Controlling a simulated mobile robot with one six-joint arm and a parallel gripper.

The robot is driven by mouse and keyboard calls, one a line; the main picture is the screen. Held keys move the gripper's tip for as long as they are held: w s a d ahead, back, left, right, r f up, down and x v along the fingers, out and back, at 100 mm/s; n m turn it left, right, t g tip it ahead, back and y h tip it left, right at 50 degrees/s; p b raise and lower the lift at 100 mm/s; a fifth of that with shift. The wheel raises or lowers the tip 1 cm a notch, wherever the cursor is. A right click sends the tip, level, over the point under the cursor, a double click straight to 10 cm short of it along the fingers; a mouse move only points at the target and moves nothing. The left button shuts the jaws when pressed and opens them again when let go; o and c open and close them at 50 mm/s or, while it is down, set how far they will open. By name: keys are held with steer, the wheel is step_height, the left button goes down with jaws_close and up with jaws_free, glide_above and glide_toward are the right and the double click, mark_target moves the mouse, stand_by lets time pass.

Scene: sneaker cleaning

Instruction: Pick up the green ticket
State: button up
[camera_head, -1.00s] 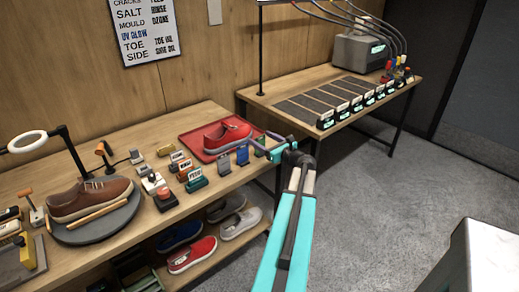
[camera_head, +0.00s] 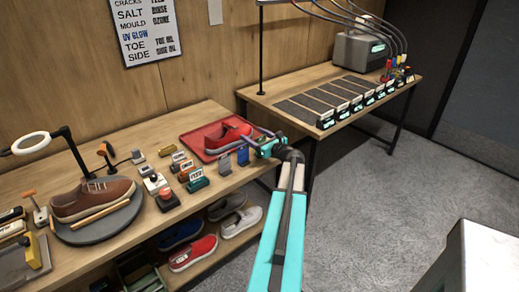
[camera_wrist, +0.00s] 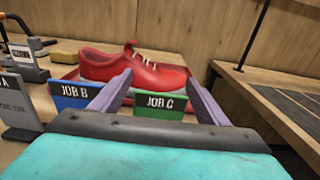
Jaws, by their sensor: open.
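The green ticket (camera_wrist: 158,104), marked JOB C, stands upright in front of the red shoe in the wrist view. My gripper (camera_wrist: 158,80) is open, with one purple finger on each side of the ticket's face. The left finger overlaps the ticket's left edge in the picture; I cannot tell whether either finger touches it. A blue ticket (camera_wrist: 72,92), marked JOB B, stands just left of the left finger. In the head view my gripper (camera_head: 262,141) is at the front right of the workbench and hides the green ticket.
The red shoe (camera_head: 228,135) sits on a red tray (camera_head: 188,139) behind the tickets. A grey ticket (camera_head: 224,165) stands left of the blue one. Several labelled blocks and a brown shoe (camera_head: 92,198) on a round stand are farther left. A second table (camera_head: 268,97) stands right.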

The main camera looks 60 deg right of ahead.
stand_by(0.4)
steer(key=c, duration=1.4)
steer(key=shift+r, duration=0.1)
steer(key=s+a+r+b, duration=0.2)
steer(key=s+a, duration=0.1)
steer(key=s, duration=0.4)
steer(key=s+a+r+b, duration=0.2)
steer(key=s+a, duration=0.2)
steer(key=s, duration=0.3)
steer(key=shift+s+r, duration=0.25)
steer(key=shift+r, duration=0.15)
